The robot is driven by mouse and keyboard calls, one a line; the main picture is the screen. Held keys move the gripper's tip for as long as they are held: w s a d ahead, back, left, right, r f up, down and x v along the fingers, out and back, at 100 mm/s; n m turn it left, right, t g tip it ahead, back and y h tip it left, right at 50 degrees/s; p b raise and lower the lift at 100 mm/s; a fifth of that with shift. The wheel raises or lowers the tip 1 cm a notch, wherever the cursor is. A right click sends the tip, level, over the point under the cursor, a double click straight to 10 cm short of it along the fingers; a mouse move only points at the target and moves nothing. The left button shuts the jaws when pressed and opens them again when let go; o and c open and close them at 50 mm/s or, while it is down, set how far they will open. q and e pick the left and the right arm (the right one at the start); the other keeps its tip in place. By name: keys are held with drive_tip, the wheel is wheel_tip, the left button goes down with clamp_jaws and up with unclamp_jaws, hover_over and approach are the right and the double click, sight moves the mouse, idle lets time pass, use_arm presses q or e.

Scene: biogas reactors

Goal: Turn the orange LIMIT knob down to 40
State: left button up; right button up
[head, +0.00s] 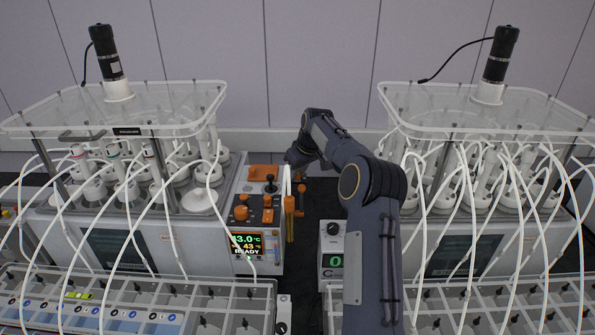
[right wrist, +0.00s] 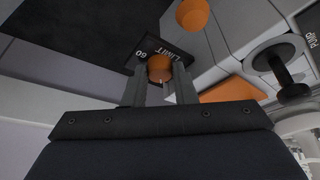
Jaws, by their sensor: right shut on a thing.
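In the right wrist view the orange LIMIT knob (right wrist: 160,67) sits on a dark plate marked LIMIT and 60. The two fingers of my right gripper (right wrist: 159,84) are shut on this knob, one on each side. Its pointer cannot be made out. In the head view my right arm reaches over to the right end of the left reactor unit (head: 222,243), and its wrist hides the fingertips and the knob. The unit's display (head: 247,245) shows 43.0 °C, a 43 below it and READY. My left gripper is not in view.
Orange controls (head: 241,213) and a black-topped lever (head: 271,181) crowd the unit's top near my wrist. A grey box with a black dial and a green 0 (head: 335,261) stands to the right. White tubes arch over both reactors. A dark gap lies between the units.

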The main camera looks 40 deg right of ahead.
drive_tip(key=n+y, duration=0.1)
drive_tip(key=n, duration=0.2)
drive_tip(key=n+y, duration=0.1)
drive_tip(key=n, duration=0.2)
drive_tip(key=shift+w+d+n, duration=0.1)
drive_tip(key=shift+d+n, duration=0.1)
drive_tip(key=shift+n, duration=0.1)
drive_tip(key=shift+g+y, duration=0.3)
drive_tip(key=o, duration=0.7)
